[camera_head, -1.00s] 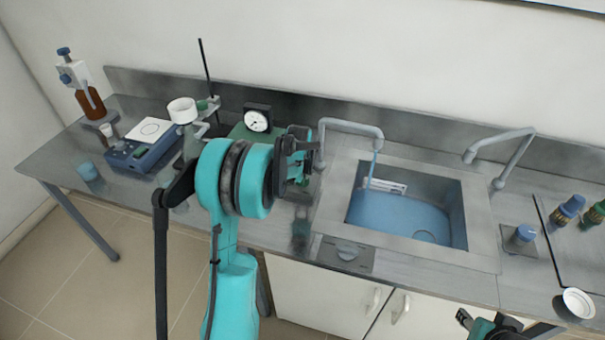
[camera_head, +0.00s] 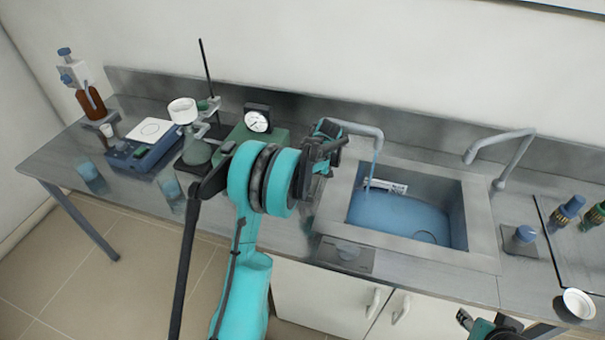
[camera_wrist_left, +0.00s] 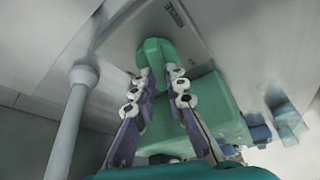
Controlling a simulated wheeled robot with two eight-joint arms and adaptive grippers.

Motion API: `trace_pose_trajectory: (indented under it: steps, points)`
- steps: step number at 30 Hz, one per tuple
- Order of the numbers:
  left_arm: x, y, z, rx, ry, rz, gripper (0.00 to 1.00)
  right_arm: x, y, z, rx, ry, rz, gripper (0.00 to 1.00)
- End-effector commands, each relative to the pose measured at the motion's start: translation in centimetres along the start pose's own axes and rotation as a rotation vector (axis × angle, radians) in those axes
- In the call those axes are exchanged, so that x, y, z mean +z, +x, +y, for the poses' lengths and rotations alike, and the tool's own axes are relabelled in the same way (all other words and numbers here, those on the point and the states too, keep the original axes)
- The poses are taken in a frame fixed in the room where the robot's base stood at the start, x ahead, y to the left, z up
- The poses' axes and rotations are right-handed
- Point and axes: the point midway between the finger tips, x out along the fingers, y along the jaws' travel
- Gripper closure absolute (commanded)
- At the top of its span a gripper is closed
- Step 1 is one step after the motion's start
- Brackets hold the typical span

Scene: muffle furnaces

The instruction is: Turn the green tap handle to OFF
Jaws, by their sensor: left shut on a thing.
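The green tap handle (camera_wrist_left: 154,50) shows in the left wrist view, upper middle, between the tips of my left gripper (camera_wrist_left: 158,88). The fingers are shut on it. In the head view my left gripper (camera_head: 326,148) is beside the base of the left grey tap (camera_head: 360,128), and the handle is mostly hidden there. A pale blue stream (camera_head: 371,168) runs from this tap's spout into the sink (camera_head: 480,240), which holds blue water. My right gripper (camera_head: 480,322) is only partly in view at the bottom right; its opening is unclear.
A dial gauge (camera_head: 257,119) on a green box stands left of my left gripper. A flask (camera_head: 197,152), a blue hotplate (camera_head: 145,153) and a brown bottle (camera_head: 91,103) are farther left. A second tap (camera_head: 505,150) and blue-capped bottles (camera_head: 567,209) are on the right.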

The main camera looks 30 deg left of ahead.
Motion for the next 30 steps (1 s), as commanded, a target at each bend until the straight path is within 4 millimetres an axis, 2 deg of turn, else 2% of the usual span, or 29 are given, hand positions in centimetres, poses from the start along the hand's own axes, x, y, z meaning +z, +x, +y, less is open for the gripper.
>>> trace_pose_trajectory:
  steps: [15,30]
  points:
    - [0.04,0.0,0.0,-0.144,-0.348,-0.002,1.0,-0.22,-0.31,0.0,0.0,0.0,0.0,0.6]
    - [0.07,0.01,-0.03,-0.179,-0.434,-0.003,1.0,-0.27,-0.37,0.0,0.0,0.0,0.0,0.6]
